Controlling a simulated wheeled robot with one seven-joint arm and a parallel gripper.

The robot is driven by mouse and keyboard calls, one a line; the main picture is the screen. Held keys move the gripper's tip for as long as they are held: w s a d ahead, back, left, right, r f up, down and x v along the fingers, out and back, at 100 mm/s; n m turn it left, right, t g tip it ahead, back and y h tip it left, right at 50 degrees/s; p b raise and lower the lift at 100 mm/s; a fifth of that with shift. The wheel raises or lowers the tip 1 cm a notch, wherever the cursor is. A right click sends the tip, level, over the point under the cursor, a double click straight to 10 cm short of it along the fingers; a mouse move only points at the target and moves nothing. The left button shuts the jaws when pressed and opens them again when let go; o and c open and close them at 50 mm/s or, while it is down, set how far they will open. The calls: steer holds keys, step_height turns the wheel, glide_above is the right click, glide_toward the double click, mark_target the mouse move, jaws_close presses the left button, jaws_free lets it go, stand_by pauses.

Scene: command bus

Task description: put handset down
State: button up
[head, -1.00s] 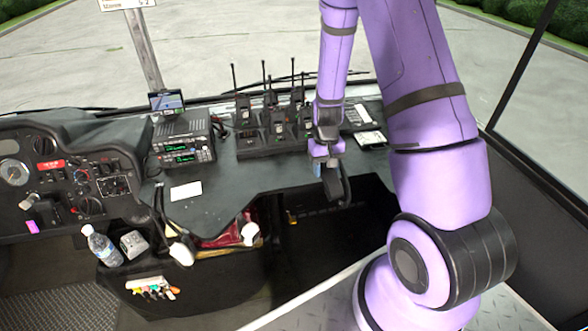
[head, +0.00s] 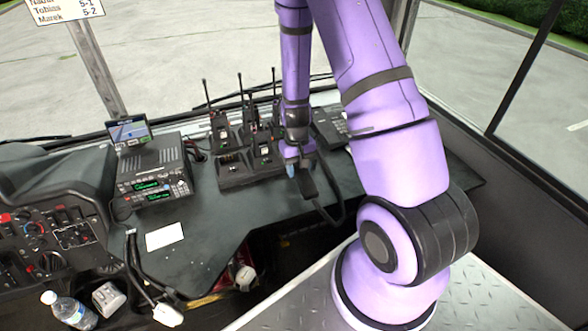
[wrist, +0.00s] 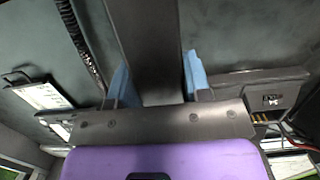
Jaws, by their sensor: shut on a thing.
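My gripper (head: 298,166) has blue fingertips and is shut on a dark handset (head: 307,187) near the right end of the dashboard desk. In the wrist view, the handset (wrist: 146,45) is a long dark bar between the two blue fingertips (wrist: 155,85). The handset's far end is hidden by the gripper. I cannot tell whether the handset touches the desk. A black keypad unit (head: 328,130) lies behind and right of the gripper, partly covered by my arm.
Handheld radios stand in a black charger rack (head: 236,178) just left of the gripper. A radio set with green displays (head: 155,180) and a small screen (head: 128,130) are farther left. A white card (head: 165,236) lies on the dark desk (head: 210,225). A bottle (head: 68,308) stands lower left.

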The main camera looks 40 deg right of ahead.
steer(key=shift+f, duration=1.45)
steer(key=shift+f, duration=0.35)
steer(key=o, duration=1)
